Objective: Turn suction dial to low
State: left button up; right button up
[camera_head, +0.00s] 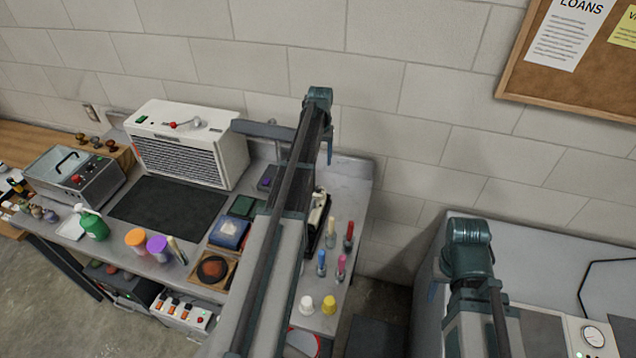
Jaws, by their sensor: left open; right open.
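A white cabinet (192,145) with a louvred front stands on the left bench against the wall. Its sloping top carries a red-tipped control (182,125) and a small green switch (141,119); I cannot read any marking there. At the lower right, a pale unit has a round white gauge (593,336) on its panel, with small dark controls cut by the bottom edge. I cannot tell which control is the suction dial. My two arms reach up from the bottom edge, the left over the bench and the right beside the pale unit. Neither gripper's fingers show.
The bench also holds a grey box (74,178) with a red knob, a black mat (170,208), a green spray bottle (93,223), and several jars and brushes. A corkboard (577,62) hangs at the upper right. A floor gap separates the bench and pale unit.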

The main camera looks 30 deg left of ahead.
aim_at(318, 187)
pick_arm(q)
jog(key=shift+w+a, duration=0.15)
jog(key=shift+a, duration=0.3)
jog(key=shift+f, duration=0.15)
notch_tip(318, 187, down, 14)
jog(key=b, duration=1.4)
jog(key=shift+r, duration=0.2)
grip_shut()
